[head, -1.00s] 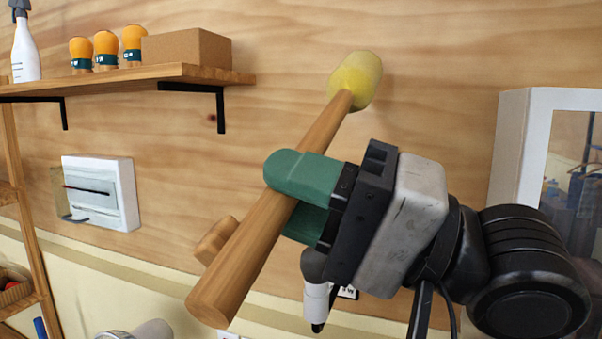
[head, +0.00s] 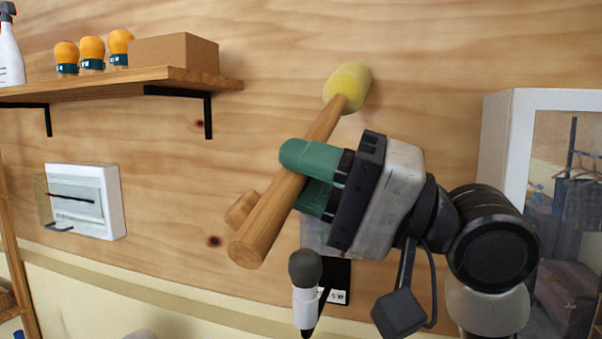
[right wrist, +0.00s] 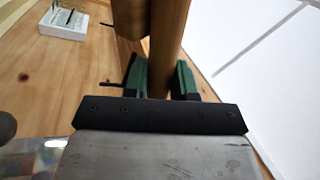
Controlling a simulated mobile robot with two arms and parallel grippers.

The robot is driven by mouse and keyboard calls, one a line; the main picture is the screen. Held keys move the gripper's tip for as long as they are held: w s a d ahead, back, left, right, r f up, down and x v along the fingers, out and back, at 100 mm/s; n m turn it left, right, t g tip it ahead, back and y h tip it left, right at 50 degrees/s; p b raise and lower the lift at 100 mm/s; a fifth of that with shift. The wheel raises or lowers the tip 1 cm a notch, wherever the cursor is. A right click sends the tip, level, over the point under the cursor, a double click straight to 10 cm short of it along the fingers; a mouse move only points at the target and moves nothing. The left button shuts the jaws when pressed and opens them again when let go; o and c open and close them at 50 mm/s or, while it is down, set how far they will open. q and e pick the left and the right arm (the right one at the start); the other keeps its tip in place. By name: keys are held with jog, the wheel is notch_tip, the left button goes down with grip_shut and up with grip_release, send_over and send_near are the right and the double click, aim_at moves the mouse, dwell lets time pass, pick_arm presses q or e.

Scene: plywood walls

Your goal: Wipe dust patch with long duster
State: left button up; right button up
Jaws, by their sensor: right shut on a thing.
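The long duster has a wooden handle (head: 265,222) and a yellow head (head: 347,86). My right gripper (head: 294,176) is shut around the handle with its green fingers, and a short wooden peg (head: 241,209) sticks out beside the handle's lower end. The duster slants up and to the right, its head against or close to the plywood wall; I cannot tell if it touches. In the right wrist view the handle (right wrist: 168,40) passes between the fingers (right wrist: 162,78). I cannot make out a dust patch. My left gripper is not in view.
A wooden shelf (head: 120,82) at upper left carries a cardboard box (head: 174,52), orange bulbs (head: 92,47) and a spray bottle (head: 10,50). A white electrical box (head: 85,201) is below it. A white cabinet with glass (head: 500,130) stands at right. The wall between is mostly clear.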

jog(key=shift+w, duration=0.1)
jog(key=shift+w+d, duration=0.25)
jog(key=shift+w, duration=0.55)
jog(key=shift+d, duration=0.1)
dwell(0.3)
